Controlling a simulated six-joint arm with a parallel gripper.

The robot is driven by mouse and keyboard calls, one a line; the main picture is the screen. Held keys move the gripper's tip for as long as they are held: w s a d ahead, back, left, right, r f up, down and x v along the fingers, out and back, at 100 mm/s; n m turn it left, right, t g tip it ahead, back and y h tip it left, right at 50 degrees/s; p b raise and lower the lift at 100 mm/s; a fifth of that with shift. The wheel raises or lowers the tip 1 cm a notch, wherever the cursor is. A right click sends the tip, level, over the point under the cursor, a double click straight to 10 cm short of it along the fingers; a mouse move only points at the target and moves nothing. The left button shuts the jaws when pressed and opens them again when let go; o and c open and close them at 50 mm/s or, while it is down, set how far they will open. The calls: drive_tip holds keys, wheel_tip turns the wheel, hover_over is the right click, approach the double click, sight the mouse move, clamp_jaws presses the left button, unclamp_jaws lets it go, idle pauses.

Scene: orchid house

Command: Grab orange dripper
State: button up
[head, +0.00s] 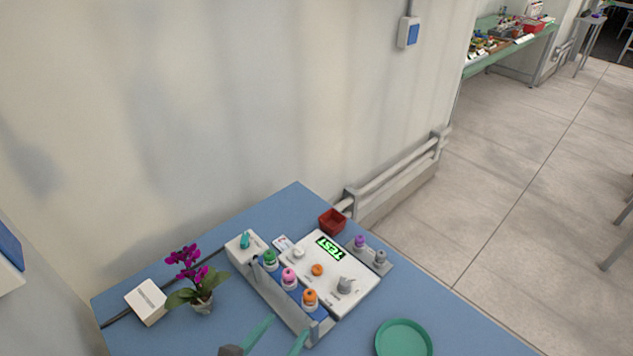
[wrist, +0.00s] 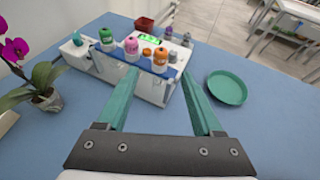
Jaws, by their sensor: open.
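The orange dripper (head: 310,298) stands upright at the near right end of a row on the rack of a white device, beside a pink dripper (head: 289,277) and a green dripper (head: 269,259). In the wrist view the orange dripper (wrist: 160,60) shows beyond my fingertips, roughly between them. My gripper (head: 284,332) has green fingers and is open and empty, on the near side of the rack. In the wrist view my gripper (wrist: 158,80) has its two fingers wide apart. It is apart from the dripper.
A green round dish (head: 404,340) lies on the blue table to the right. A potted purple orchid (head: 201,302) and a white box (head: 147,302) stand at the left. A red bin (head: 332,221) and purple and grey pieces (head: 380,257) are behind the device.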

sight(313, 291)
drive_tip(key=x, duration=0.8)
drive_tip(key=shift+w+d+f, duration=0.15)
drive_tip(key=shift+w+d, duration=0.05)
drive_tip(key=shift+d, duration=0.1)
drive_tip(key=x, duration=0.5)
drive_tip(key=shift+w+d, duration=0.15)
drive_tip(key=shift+w, duration=0.3)
clamp_jaws()
